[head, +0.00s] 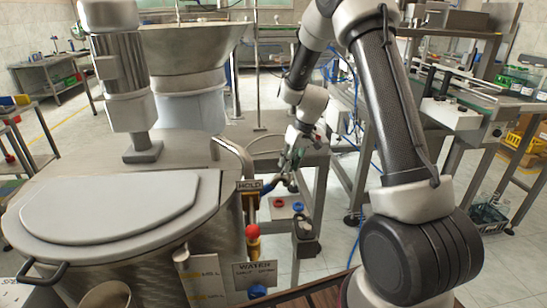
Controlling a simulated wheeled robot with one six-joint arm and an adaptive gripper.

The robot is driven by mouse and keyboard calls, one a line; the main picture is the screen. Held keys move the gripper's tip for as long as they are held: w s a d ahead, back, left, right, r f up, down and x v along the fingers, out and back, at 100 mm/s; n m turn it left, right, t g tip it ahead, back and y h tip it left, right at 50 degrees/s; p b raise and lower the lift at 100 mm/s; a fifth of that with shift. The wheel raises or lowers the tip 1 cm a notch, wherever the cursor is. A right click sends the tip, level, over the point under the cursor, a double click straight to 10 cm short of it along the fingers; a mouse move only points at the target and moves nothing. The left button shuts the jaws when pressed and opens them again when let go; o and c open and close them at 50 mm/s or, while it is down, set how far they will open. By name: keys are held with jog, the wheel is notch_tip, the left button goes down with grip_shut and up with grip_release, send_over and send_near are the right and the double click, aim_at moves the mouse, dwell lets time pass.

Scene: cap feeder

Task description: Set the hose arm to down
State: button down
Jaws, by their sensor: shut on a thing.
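My gripper (290,168) is low beside the steel tank, to the right of its curved pipe. It appears closed around a small dark and blue arm-like part (283,184), which I take to be the hose arm. That part slopes down to the left toward the plate marked HOLD (249,185). The fingers and wrist hide much of it, so its exact angle and the grip are hard to make out.
The tank (205,255) with its pale lid fills the lower left. A panel with red and blue buttons (287,206) sits just below my gripper. A red-knobbed valve (252,232) and a WATER sign (255,274) are nearby. A conveyor bench (450,112) stands right.

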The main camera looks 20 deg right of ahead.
jog(key=s+d+f+t+y, duration=0.1)
jog(key=d+f+y, duration=0.3)
jog(key=f, duration=0.7)
jog(key=s+d+f+t+y, duration=0.1)
jog(key=d+f+y, duration=0.4)
jog(key=f, duration=0.6)
jog(key=shift+s+d+f+y, duration=0.15)
jog(key=shift+s+d+y, duration=0.15)
jog(key=shift+d, duration=0.9)
jog(key=c, duration=1.2)
grip_release()
jog(key=shift+o, duration=0.3)
jog(key=v, duration=1.2)
